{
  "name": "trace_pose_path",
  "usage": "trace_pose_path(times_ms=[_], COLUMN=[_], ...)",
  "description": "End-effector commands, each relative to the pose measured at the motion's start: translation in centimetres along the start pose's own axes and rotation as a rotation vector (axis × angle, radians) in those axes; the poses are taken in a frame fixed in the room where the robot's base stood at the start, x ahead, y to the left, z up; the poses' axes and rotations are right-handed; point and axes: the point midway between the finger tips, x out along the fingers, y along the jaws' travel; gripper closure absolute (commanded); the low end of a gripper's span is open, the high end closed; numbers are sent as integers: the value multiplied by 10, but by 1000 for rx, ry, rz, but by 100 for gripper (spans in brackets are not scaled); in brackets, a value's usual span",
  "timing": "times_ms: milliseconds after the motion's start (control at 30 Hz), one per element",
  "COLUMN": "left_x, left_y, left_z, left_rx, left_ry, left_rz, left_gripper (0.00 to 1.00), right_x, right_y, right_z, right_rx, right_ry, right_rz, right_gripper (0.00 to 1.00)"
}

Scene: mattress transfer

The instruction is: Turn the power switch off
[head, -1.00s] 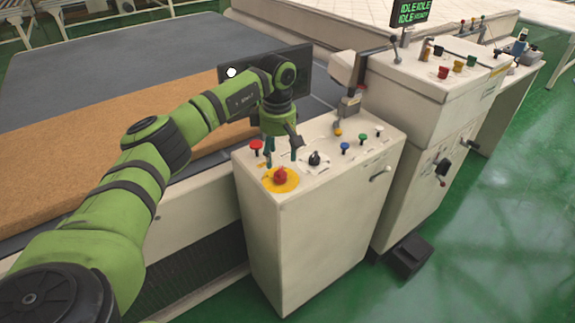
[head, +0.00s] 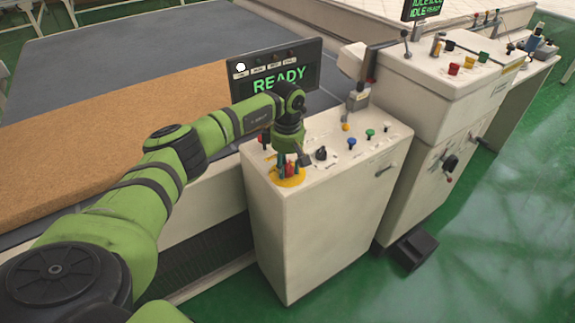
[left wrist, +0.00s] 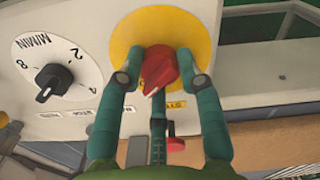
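A red rotary switch knob (left wrist: 160,70) sits on a round yellow plate (left wrist: 200,25); its pointer slants down and left in the left wrist view. In the head view the yellow plate (head: 291,181) is at the front left of a white control cabinet's top. My left gripper (head: 289,168) points down over the plate. In the left wrist view its green fingers (left wrist: 161,62) stand apart on both sides of the knob, very close to it. Whether they touch the knob I cannot tell. My right gripper is not in view.
A black dial (head: 321,153) and blue (head: 351,142) and green (head: 370,133) buttons stand beside the plate on the cabinet top (head: 335,175). A display (head: 300,75) behind reads READY. A taller control cabinet (head: 440,85) stands right. A brown mattress (head: 100,130) lies left.

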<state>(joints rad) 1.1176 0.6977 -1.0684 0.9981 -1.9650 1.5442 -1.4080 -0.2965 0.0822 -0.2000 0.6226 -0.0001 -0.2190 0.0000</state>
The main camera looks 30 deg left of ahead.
Motion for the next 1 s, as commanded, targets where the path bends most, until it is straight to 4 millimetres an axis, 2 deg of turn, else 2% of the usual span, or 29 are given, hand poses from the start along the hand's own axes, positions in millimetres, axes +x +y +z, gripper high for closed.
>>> trace_pose_path(times_ms=[267, 467, 1000], left_x=[1, 2, 2], left_y=[-1, -1, 0], left_z=[1, 1, 1], left_rx=[-15, -92, -563], left_ry=[-2, -1, -1], left_rz=[-3, -4, -4], left_gripper=[96, 96, 96], right_x=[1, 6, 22], right_y=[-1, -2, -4], right_z=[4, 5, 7], right_rx=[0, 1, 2], right_ry=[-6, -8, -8], right_rz=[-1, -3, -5], right_gripper=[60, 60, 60])
